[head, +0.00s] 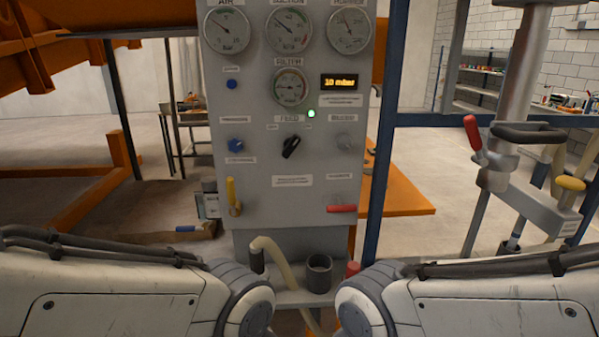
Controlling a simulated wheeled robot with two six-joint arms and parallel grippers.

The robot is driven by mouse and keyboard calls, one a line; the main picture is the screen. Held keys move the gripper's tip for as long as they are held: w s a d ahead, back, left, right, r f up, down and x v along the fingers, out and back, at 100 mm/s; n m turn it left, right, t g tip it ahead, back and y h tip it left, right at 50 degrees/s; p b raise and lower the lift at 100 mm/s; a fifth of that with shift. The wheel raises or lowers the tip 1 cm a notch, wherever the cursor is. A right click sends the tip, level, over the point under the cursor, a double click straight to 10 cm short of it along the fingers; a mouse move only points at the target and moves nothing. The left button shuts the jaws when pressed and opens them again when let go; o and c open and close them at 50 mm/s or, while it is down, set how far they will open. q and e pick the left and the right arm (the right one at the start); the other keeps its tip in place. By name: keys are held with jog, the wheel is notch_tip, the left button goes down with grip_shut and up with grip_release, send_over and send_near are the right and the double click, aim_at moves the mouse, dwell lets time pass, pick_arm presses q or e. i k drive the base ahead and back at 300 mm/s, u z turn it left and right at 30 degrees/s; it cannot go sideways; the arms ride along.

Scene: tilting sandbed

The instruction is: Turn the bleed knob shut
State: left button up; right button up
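The grey control panel (270,190) stands straight ahead, with three knobs in a row at mid height. The right one, a pale grey knob (343,142), blends into the panel under a small label that I cannot read clearly; it may be the bleed knob. A black selector knob (291,146) sits in the middle, tilted, under a label that seems to read FEED. A blue knob (236,145) is on the left. How far the grey knob is turned cannot be told. Only my forearms show low in the view; neither gripper is visible.
Several gauges (289,30) and a display reading 10 mbar (341,82) sit above, with a lit green lamp (311,113). A yellow lever (231,192) and a red lever (342,208) stick out lower down. A hose (275,255) and dark cup (319,273) stand below.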

aim_at(343, 142)
jog(key=k, duration=1.05)
jog(key=u, duration=0.9)
jog(key=i, duration=0.95)
jog(key=z, duration=0.3)
